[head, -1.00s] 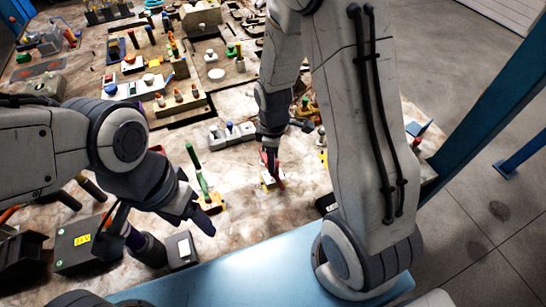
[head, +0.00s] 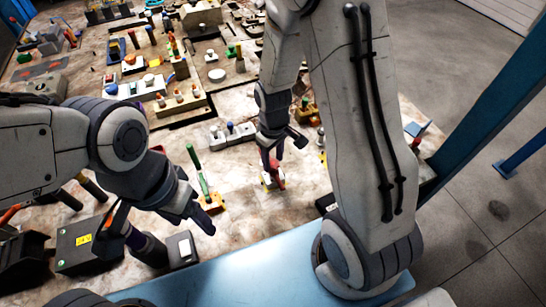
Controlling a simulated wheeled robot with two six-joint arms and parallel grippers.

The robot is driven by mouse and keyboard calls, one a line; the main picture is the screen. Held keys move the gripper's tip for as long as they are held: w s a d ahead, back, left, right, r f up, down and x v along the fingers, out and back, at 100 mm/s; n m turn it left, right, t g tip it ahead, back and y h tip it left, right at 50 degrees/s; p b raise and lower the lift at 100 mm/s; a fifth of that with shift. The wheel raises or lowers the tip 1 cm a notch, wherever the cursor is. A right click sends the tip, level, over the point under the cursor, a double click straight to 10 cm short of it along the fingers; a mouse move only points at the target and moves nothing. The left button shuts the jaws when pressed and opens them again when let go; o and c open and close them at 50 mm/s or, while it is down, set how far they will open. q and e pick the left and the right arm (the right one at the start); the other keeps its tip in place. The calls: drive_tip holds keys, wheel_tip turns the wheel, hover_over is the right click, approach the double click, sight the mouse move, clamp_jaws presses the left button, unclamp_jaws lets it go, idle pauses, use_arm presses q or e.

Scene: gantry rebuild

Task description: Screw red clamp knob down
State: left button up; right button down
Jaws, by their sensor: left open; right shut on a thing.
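The red clamp knob (head: 277,174) stands on a small pale and yellow base (head: 267,182) near the middle of the table. My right gripper (head: 271,163) comes down on it from above and is shut on it; the fingers hide part of the knob and its screw. My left gripper (head: 168,230) is open and empty, low over the table to the left, well apart from the red knob.
A grey block with several pegs (head: 232,133) lies behind. Crowded fixtures fill the back.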

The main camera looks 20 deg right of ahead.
drive_tip(key=m, duration=0.5)
drive_tip(key=shift+r+m, duration=0.1)
drive_tip(key=shift+m, duration=0.2)
drive_tip(key=m, duration=0.5)
drive_tip(key=shift+p, duration=0.3)
drive_tip(key=m, duration=0.5)
drive_tip(key=shift+m, duration=0.4)
drive_tip(key=m, duration=0.4)
drive_tip(key=shift+w+m, duration=0.1)
drive_tip(key=shift+m, duration=0.2)
drive_tip(key=shift+c, duration=2.4)
unclamp_jaws()
